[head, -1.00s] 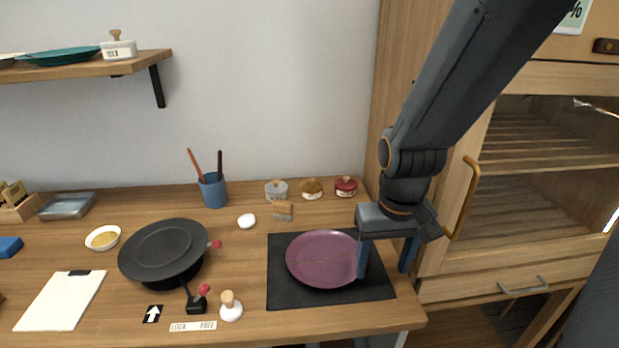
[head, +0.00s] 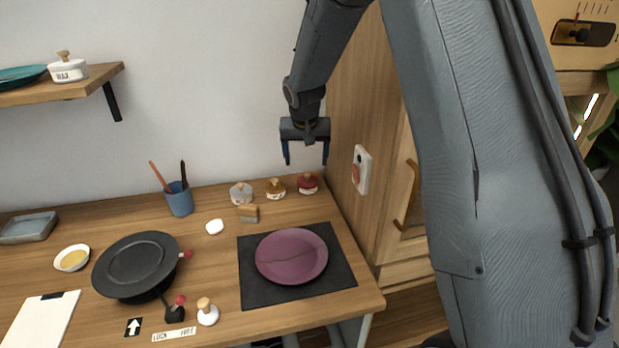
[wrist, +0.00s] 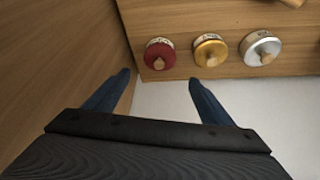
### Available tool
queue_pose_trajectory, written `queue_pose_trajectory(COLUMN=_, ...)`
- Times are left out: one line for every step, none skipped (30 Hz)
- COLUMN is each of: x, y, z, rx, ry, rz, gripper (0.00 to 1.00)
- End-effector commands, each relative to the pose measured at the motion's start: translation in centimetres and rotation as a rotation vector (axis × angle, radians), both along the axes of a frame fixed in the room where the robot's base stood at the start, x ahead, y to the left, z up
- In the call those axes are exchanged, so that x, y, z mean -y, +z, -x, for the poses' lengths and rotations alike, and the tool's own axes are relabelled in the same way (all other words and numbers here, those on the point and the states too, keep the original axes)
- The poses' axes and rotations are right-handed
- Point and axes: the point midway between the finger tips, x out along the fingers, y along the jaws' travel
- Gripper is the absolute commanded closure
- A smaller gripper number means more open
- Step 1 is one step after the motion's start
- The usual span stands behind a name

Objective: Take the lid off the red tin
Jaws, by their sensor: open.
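The red tin (head: 308,183) stands at the back right of the worktop, its lid on, with a light wooden knob on top. It also shows in the wrist view (wrist: 158,56), near the top, just beyond the gap between the fingers. My gripper (head: 306,160) is open and empty, fingers pointing down, above the back edge of the worktop and above the tins. In the wrist view my gripper (wrist: 160,82) has its two blue fingers spread wide, with nothing between them.
A yellow tin (head: 275,190) and a grey tin (head: 241,195) stand left of the red tin. A wooden cabinet side (head: 355,130) rises close on the right. A wooden block (head: 248,214) and a purple plate (head: 291,270) on a black mat (head: 335,285) lie in front.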

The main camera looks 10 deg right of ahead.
Motion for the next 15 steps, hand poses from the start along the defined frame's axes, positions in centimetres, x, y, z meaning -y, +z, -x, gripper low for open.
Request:
queue_pose_trajectory(x=0.1, y=-0.5, z=-0.1, rx=-0.003, ry=-0.002, rz=0.001, gripper=0.24)
queue_pose_trajectory(x=0.1, y=-0.8, z=-0.2, rx=-0.003, ry=-0.002, rz=0.001, gripper=0.24)
queue_pose_trajectory(x=0.2, y=-1.2, z=-0.3, rx=-0.003, ry=-0.001, rz=0.0, gripper=0.24)
queue_pose_trajectory(x=0.2, y=-1.4, z=-0.4, rx=-0.003, ry=0.0, rz=0.0, gripper=0.24)
queue_pose_trajectory(x=0.3, y=-1.6, z=-0.5, rx=-0.003, ry=0.0, rz=0.0, gripper=0.24)
queue_pose_trajectory(x=0.3, y=-1.9, z=-0.5, rx=-0.002, ry=0.0, rz=0.0, gripper=0.24)
queue_pose_trajectory(x=0.3, y=-2.0, z=-0.6, rx=-0.002, ry=0.001, rz=0.001, gripper=0.24)
queue_pose_trajectory(x=0.4, y=-2.2, z=-0.6, rx=-0.003, ry=0.001, rz=0.0, gripper=0.24)
queue_pose_trajectory(x=0.4, y=-2.5, z=-0.7, rx=-0.004, ry=0.0, rz=0.001, gripper=0.24)
queue_pose_trajectory(x=0.4, y=-2.7, z=-0.7, rx=-0.004, ry=0.001, rz=0.0, gripper=0.24)
queue_pose_trajectory(x=0.4, y=-3.0, z=-0.8, rx=-0.003, ry=0.0, rz=0.0, gripper=0.24)
queue_pose_trajectory(x=0.5, y=-3.5, z=-0.8, rx=-0.005, ry=0.0, rz=0.0, gripper=0.24)
queue_pose_trajectory(x=0.6, y=-3.8, z=-0.9, rx=-0.005, ry=-0.001, rz=0.0, gripper=0.24)
queue_pose_trajectory(x=0.6, y=-4.2, z=-1.0, rx=-0.005, ry=0.0, rz=0.001, gripper=0.24)
queue_pose_trajectory(x=0.7, y=-4.7, z=-1.1, rx=-0.004, ry=0.001, rz=0.0, gripper=0.24)
